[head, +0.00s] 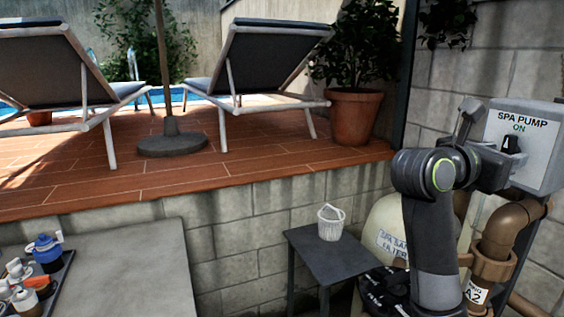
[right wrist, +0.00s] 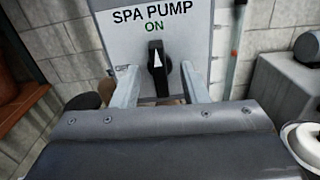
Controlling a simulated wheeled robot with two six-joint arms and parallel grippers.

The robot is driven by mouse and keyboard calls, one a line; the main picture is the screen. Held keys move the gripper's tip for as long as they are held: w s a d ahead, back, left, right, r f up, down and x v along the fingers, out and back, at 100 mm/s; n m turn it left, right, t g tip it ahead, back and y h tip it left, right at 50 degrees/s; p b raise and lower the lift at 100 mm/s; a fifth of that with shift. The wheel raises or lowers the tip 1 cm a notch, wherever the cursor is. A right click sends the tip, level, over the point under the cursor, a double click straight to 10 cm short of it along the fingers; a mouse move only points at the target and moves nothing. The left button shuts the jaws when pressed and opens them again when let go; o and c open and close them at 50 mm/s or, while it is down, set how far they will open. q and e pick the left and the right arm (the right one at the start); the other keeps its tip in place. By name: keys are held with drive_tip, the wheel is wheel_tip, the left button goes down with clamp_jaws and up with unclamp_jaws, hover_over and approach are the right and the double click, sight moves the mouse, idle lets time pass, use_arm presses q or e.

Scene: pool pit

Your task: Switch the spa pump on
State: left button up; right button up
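The spa pump box (head: 533,150) is a pale grey panel on the block wall at the right, lettered "SPA PUMP" with a green "ON". It also fills the top of the right wrist view (right wrist: 200,30). Its black rotary knob (head: 510,144) has a white pointer; in the right wrist view the knob (right wrist: 158,70) points up at "ON". My right gripper (head: 488,132) is in front of the box. In the right wrist view its fingers (right wrist: 160,88) are apart, one on each side of the knob, with gaps visible. My left gripper is not in view.
Brown pipes (head: 510,232) with an A2 tag run below the box. A cream filter tank (head: 385,222) stands behind my arm. A small dark table (head: 335,262) holds a white basket (head: 331,222). A grey bench (head: 125,265) with a tray of bottles is at the lower left.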

drive_tip(key=b+v, duration=0.1)
drive_tip(key=v, duration=0.6)
drive_tip(key=shift+d, duration=0.15)
